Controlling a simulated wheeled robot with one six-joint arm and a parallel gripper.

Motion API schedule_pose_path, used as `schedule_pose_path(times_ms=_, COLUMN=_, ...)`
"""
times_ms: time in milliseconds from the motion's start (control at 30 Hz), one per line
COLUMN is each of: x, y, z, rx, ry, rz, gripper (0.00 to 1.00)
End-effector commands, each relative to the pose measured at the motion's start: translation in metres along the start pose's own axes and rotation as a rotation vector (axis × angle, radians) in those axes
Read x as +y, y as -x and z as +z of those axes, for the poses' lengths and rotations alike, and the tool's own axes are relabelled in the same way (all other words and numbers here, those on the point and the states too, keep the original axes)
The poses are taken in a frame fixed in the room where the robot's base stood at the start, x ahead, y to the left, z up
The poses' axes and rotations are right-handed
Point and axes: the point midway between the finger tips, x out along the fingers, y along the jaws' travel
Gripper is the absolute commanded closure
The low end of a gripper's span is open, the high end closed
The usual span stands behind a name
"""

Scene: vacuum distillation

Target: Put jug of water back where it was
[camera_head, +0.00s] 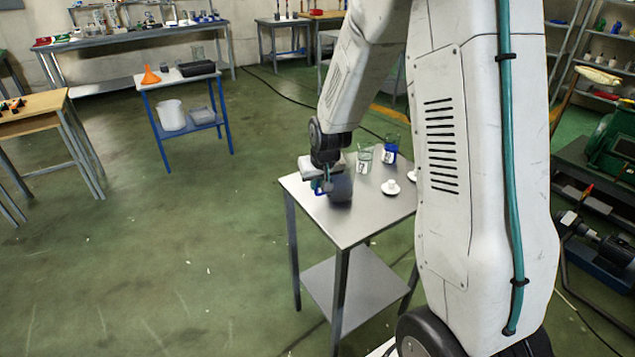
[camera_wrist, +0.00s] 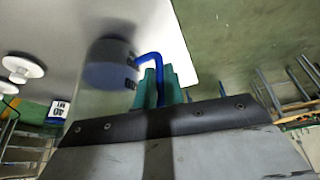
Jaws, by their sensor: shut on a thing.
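The jug of water (camera_head: 342,190) is a clear vessel with a blue handle, at the near left part of the small metal table (camera_head: 345,228). In the wrist view the jug (camera_wrist: 108,66) shows blue contents and dark marks, and its blue handle runs between my teal fingers. My gripper (camera_head: 322,186) is shut on this handle at the jug's left side; it also shows in the wrist view (camera_wrist: 160,88). I cannot tell whether the jug's base touches the tabletop. My wrist hides part of the jug in the head view.
A labelled clear beaker (camera_head: 364,161) and a labelled beaker with blue contents (camera_head: 391,151) stand farther back on the table. Two white round pieces (camera_head: 390,187) lie to the right. A blue-framed cart (camera_head: 190,118) with an orange funnel (camera_head: 150,75) stands back left. Open floor lies left.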

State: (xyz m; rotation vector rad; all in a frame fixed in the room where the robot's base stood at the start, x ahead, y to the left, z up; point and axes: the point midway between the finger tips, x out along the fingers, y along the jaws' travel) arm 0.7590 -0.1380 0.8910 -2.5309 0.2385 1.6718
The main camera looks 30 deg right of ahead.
Motion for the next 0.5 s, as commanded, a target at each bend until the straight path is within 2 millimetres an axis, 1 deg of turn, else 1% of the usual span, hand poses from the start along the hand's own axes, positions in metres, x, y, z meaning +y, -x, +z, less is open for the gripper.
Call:
schedule_pose_path(times_ms=133, x=0.0001, y=-0.0031, z=0.0011, rx=0.000, ry=0.000, rz=0.000, gripper=1.00)
schedule_pose_path(times_ms=167, x=0.0001, y=-0.0029, z=0.0013, rx=-0.001, ry=0.000, rz=0.000, gripper=0.82)
schedule_pose_path(times_ms=200, x=0.0001, y=-0.0028, z=0.0013, rx=0.000, ry=0.000, rz=0.000, gripper=0.70)
schedule_pose_path(times_ms=233, x=0.0001, y=-0.0027, z=0.0013, rx=0.000, ry=0.000, rz=0.000, gripper=0.68)
schedule_pose_path(times_ms=500, x=0.0001, y=-0.0018, z=0.0008, rx=0.000, ry=0.000, rz=0.000, gripper=0.68)
